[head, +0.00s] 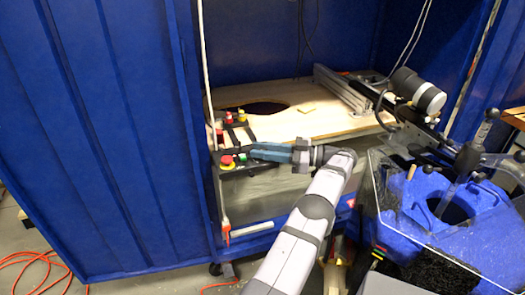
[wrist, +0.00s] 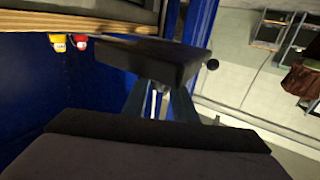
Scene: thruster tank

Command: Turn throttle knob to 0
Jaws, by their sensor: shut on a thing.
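My gripper (head: 253,153) has teal fingers that reach left to the dark control box (head: 234,170) at the bench's front left. In the wrist view my gripper (wrist: 160,98) has its fingers against a dark, blocky part (wrist: 155,62), and a bright gap shows between the fingers. The tips are hidden behind that part. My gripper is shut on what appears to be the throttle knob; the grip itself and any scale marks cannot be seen. A red emergency button (head: 227,160) on a yellow base sits just left of the fingertips.
Red and yellow controls (head: 229,117) stand on dark strips behind. A blue wall (head: 95,120) closes the left. A motor on a metal frame (head: 350,95) stands at the right.

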